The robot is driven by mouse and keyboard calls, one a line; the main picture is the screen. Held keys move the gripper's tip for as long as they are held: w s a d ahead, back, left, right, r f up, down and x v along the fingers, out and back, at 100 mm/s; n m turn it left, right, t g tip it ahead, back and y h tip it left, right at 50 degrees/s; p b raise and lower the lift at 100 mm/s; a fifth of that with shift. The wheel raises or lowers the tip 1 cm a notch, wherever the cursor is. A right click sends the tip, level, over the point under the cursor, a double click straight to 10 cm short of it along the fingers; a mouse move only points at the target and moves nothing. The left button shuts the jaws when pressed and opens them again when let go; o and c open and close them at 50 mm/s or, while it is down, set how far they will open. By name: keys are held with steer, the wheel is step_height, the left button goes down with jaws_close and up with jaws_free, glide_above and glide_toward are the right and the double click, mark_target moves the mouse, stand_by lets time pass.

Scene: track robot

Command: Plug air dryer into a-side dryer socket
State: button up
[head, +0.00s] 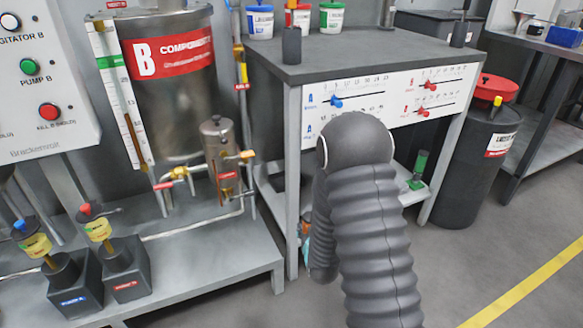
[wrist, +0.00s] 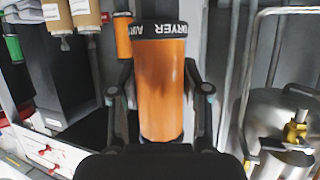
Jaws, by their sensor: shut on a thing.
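In the wrist view my gripper (wrist: 160,92) is shut on an orange cylinder, the air dryer (wrist: 160,105), with one finger on each side. Its black band carries white lettering that includes "DRYER". A second, smaller-looking orange cylinder with a black band (wrist: 122,35) stands behind it to the left. I cannot make out an a-side dryer socket in either view. In the head view my own grey arm hides the gripper and the held dryer.
A workbench (head: 360,60) with sliders on its front panel stands ahead. A steel B component tank (head: 165,100) is at the left above pumps on a low grey platform (head: 215,270). A dark drum with a red lid (head: 490,150) stands right. Floor at lower right is clear.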

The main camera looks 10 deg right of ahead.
steer(key=w+d+h, duration=0.1)
steer(key=w+d, duration=0.2)
steer(key=d, duration=0.4)
steer(key=w+d+r+n+g+y, duration=0.1)
steer(key=w+r+n+y, duration=0.2)
steer(key=w+y, duration=0.1)
steer(key=w+d+r+n+g+y+b, duration=0.1)
steer(key=w+d+r+n+y, duration=0.1)
steer(key=w, duration=0.4)
steer(key=shift+w+r+n+y, duration=0.25)
steer(key=shift+r+n+y, duration=0.25)
steer(key=shift+n+y, duration=0.5)
steer(key=w+a+f+b, duration=0.1)
steer(key=w+a+f, duration=0.4)
steer(key=a, duration=0.5)
step_height(320, 180, down, 2)
steer(key=shift+w+f+b, duration=0.1)
steer(key=shift+w+b, duration=0.1)
steer(key=shift+b, duration=0.1)
steer(key=shift+f, duration=1.75)
jaws_close()
steer(key=o, duration=1.3)
jaws_free()
steer(key=shift+c, duration=0.2)
